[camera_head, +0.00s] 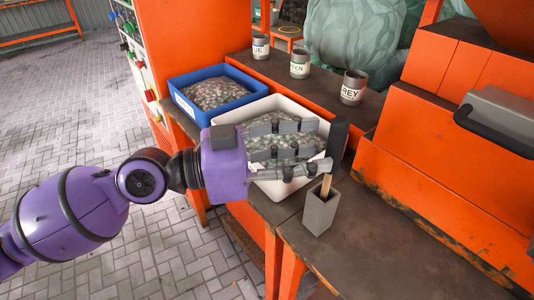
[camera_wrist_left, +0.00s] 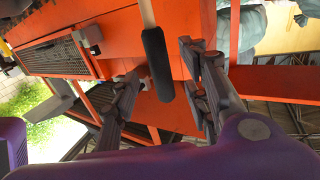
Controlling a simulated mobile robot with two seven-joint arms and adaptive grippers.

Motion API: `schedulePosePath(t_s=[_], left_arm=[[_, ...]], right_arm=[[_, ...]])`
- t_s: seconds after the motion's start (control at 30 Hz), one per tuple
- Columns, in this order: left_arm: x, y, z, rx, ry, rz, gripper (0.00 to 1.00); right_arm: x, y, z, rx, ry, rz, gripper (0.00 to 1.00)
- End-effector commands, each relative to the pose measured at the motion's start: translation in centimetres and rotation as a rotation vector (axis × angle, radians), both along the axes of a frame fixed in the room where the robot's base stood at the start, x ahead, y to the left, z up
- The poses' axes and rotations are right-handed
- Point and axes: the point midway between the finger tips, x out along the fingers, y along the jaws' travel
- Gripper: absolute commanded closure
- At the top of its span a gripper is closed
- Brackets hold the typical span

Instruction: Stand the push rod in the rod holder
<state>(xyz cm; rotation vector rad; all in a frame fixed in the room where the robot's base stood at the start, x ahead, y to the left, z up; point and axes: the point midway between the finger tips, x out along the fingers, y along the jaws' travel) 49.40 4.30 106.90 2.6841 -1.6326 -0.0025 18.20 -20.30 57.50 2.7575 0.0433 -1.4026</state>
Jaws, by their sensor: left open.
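The push rod (camera_head: 337,146) has a black grip on top and a pale wooden shaft. It stands with its lower end inside the grey square rod holder (camera_head: 319,209), leaning slightly. The holder is upright on the dark bench top. My left gripper (camera_head: 317,146) is open beside the black grip, its fingers pointing toward it. In the left wrist view the black grip (camera_wrist_left: 158,65) shows ahead, between the lines of the two spread fingers; contact cannot be told. The rod's lower end is hidden inside the holder. My right gripper is not in view.
A white bin (camera_head: 277,190) of pellets lies beneath my left gripper, with a blue bin (camera_head: 180,105) behind it. Labelled cups, including a grey one (camera_head: 353,88), line the back shelf. An orange machine (camera_head: 440,150) stands right. The bench front right of the holder is clear.

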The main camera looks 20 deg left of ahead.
Motion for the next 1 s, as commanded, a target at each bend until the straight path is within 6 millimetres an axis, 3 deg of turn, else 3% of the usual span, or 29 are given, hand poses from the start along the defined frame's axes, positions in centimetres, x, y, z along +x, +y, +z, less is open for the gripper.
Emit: schedulePosePath(t_s=[0.4, 0.77, 0.87, 0.97, 1.0], left_arm=[[-2.8, 5.6, 0.1, -0.004, 0.001, 0.004, 0.58], [-3.5, 6.8, 0.1, -0.012, 0.016, 0.001, 0.58], [-2.5, 7.4, -0.6, 0.004, 0.039, 0.044, 0.58], [-0.2, 8.9, -2.9, 0.055, 0.043, 0.142, 0.58], [0.8, 9.8, -4.5, 0.073, 0.055, 0.196, 0.58]], right_arm=[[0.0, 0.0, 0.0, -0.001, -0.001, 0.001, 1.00], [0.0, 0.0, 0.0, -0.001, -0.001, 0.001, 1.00], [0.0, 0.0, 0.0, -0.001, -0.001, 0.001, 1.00], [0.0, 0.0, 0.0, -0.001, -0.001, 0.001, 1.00], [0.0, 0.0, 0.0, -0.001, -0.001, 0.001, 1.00]])
